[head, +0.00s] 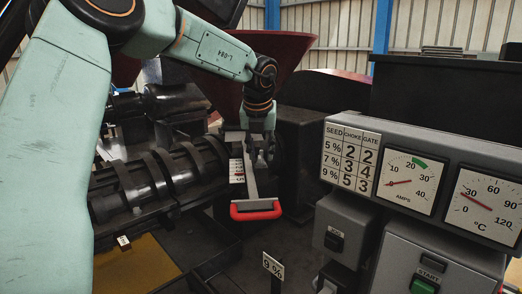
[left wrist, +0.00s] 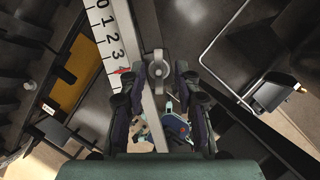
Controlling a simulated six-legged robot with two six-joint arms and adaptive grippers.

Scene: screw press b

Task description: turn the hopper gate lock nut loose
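The lock nut (left wrist: 161,78) shows in the left wrist view as a grey round hub with a short lug, beside the gate's scale. My left gripper (head: 262,157) points down over the gate bar (head: 250,180) below the hopper (head: 285,48). In the left wrist view its two fingers (left wrist: 160,70) are apart, one on each side of the nut. I see gaps between fingers and nut, but cannot tell the height difference. The scale plate (left wrist: 103,38) carries numbers, with a red pointer (left wrist: 123,71) near 3. In the head view the gripper hides the nut. My right gripper is not in view.
A red handle (head: 255,209) ends the gate bar at the front. The ribbed press barrel (head: 160,180) lies to the left. A control panel (head: 440,165) with a seed table, gauges and switch boxes stands at the right. A "9 %" sign (head: 273,266) stands in front.

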